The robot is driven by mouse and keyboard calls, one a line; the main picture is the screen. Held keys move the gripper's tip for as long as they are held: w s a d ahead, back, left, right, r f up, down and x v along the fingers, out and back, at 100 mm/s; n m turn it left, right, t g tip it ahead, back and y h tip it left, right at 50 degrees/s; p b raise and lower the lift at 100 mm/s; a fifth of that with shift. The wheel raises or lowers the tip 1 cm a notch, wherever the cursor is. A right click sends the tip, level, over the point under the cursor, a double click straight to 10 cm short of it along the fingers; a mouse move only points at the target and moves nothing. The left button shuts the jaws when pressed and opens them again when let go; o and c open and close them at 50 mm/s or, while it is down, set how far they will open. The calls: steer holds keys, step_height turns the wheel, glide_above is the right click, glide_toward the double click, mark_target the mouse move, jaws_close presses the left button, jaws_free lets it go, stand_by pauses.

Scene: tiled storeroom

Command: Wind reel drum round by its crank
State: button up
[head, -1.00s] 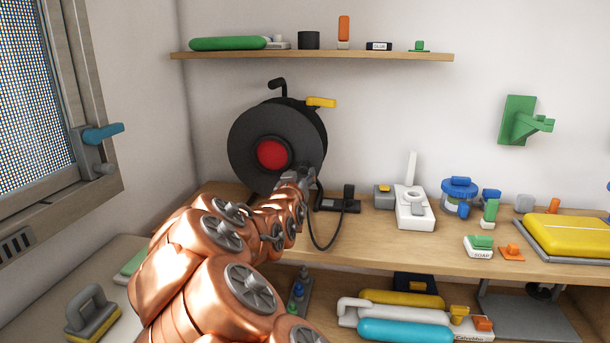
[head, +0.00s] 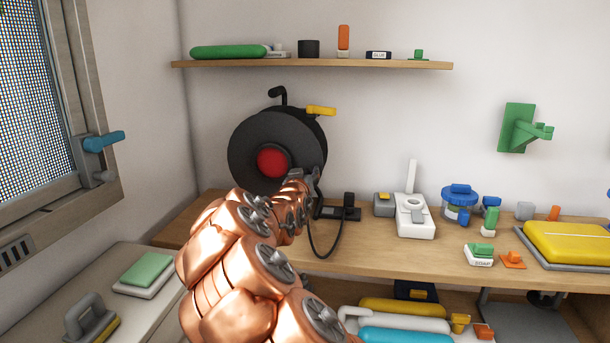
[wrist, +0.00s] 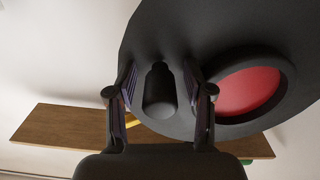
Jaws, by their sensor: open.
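The reel (head: 245,150) stands on the workbench against the wall, with a black round drum and a red hub (head: 272,163). The drum face and red hub (wrist: 247,92) also fill the upper right of the wrist view. A black crank knob (wrist: 160,90) sticks out from the drum face, between the fingers of my gripper (wrist: 160,98). The fingers are open, one on each side of the knob; contact cannot be told. In the head view my gripper (head: 312,180) is at the drum's lower right edge, where the arm hides the knob.
A yellow lever (head: 321,111) juts from the reel's upper right. A black cable (head: 312,232) hangs from the reel to a dark socket block (head: 338,212). A wall shelf (head: 330,64) runs above. A white device (head: 415,215) stands to the right on the bench.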

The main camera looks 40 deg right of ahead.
jaws_close()
stand_by(0.4)
